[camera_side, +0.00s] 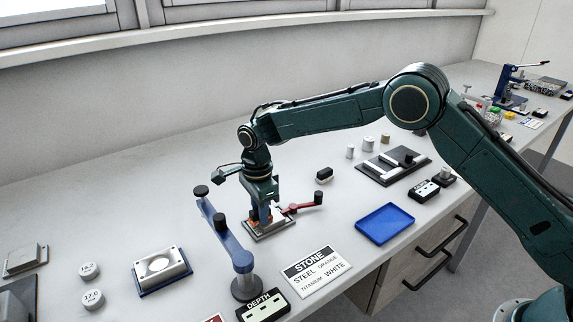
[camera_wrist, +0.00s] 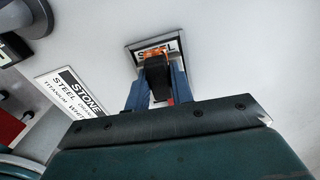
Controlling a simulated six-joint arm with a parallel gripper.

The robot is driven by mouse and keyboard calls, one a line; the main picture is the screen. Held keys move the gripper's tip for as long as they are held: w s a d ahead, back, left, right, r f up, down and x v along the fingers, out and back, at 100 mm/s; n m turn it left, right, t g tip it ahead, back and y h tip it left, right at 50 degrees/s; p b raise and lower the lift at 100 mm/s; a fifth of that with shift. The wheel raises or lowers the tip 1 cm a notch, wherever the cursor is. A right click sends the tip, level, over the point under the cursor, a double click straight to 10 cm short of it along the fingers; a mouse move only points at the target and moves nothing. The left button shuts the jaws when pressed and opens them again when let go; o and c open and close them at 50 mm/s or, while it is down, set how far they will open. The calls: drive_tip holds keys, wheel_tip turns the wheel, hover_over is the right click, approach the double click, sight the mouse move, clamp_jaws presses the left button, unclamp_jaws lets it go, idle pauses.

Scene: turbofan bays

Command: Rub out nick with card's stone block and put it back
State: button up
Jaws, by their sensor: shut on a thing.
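The card (camera_side: 316,272) lies flat on the bench and reads STONE, STEEL ORANGE, TITANIUM WHITE; it also shows in the wrist view (camera_wrist: 70,100). My gripper (camera_side: 262,213) points down over a small plate (camera_side: 284,229). In the wrist view my gripper's blue fingers (camera_wrist: 156,80) are shut on a dark block with an orange end (camera_wrist: 153,54). The block is over or against the plate (camera_wrist: 134,52), which is marked STEEL; I cannot tell if they touch. The nick is not visible; block and gripper cover part of the plate.
A red-handled clamp (camera_side: 300,208) stands beside the plate. A blue post with an arm (camera_side: 238,255) is close on the left, by the DEPTH box (camera_side: 263,306). A small dark block (camera_side: 323,175) lies behind. A blue tray (camera_side: 385,223) looks empty. The back-left bench is clear.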

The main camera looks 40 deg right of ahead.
sight(275, 213)
drive_tip(key=shift+d, duration=0.1)
drive_tip(key=shift+d, duration=1)
drive_tip(key=shift+d, duration=0.15)
drive_tip(key=shift+d, duration=0.95)
drive_tip(key=shift+a, duration=0.1)
drive_tip(key=shift+a, duration=1)
drive_tip(key=shift+a, duration=0.15)
drive_tip(key=shift+a, duration=1)
drive_tip(key=shift+d, duration=0.15)
